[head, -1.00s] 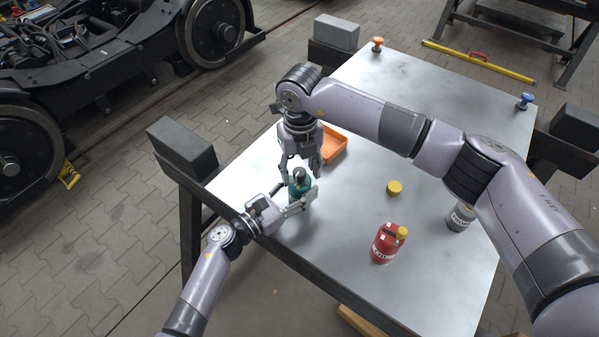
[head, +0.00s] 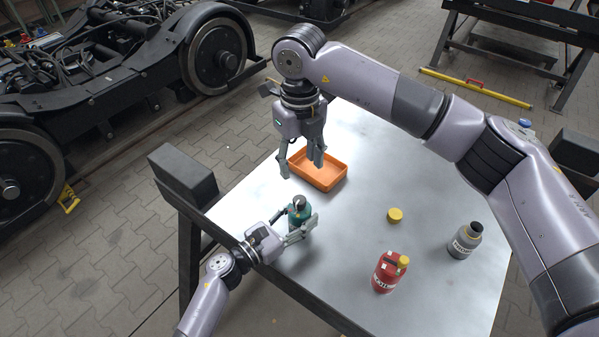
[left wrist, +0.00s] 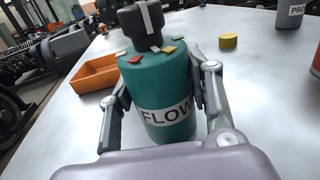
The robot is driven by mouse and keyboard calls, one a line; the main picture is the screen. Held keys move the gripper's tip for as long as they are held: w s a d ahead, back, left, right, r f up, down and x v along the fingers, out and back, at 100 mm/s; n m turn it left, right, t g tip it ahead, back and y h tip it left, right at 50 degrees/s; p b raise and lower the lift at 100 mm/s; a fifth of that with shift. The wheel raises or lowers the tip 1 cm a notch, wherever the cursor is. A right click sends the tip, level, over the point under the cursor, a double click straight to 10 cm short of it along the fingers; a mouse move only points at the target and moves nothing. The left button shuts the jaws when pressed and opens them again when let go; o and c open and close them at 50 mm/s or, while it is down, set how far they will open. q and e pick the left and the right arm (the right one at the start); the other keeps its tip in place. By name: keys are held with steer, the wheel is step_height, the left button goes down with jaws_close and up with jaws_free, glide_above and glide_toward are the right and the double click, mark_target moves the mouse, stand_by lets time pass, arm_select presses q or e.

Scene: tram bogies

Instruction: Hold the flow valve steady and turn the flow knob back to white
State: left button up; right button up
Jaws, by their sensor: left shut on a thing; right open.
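The flow valve is a teal cylinder (head: 299,217) labelled FLOW, upright on the metal table; it fills the middle of the left wrist view (left wrist: 160,90). My left gripper (head: 299,228) is shut around its body, one finger on each side. The dark flow knob (left wrist: 142,26) sits on top with a white stripe on its side facing the camera. Small coloured marks, red and yellow among them, ring the valve top; which one the stripe points at I cannot tell surely. My right gripper (head: 301,166) is open and empty, above and beyond the valve, apart from it.
An orange tray (head: 335,186) lies behind the valve, under the right gripper. A yellow cap (head: 395,215), a red canister (head: 389,272) and a grey bottle (head: 465,241) stand to the right. Bare table (head: 350,235) lies between them and the valve.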

mark_target(300, 199)
step_height(300, 199, down, 12)
steer(key=n, duration=0.8)
steer(key=shift+w, duration=0.1)
steer(key=shift+c, duration=0.3)
jaws_close()
steer(key=shift+m, duration=2)
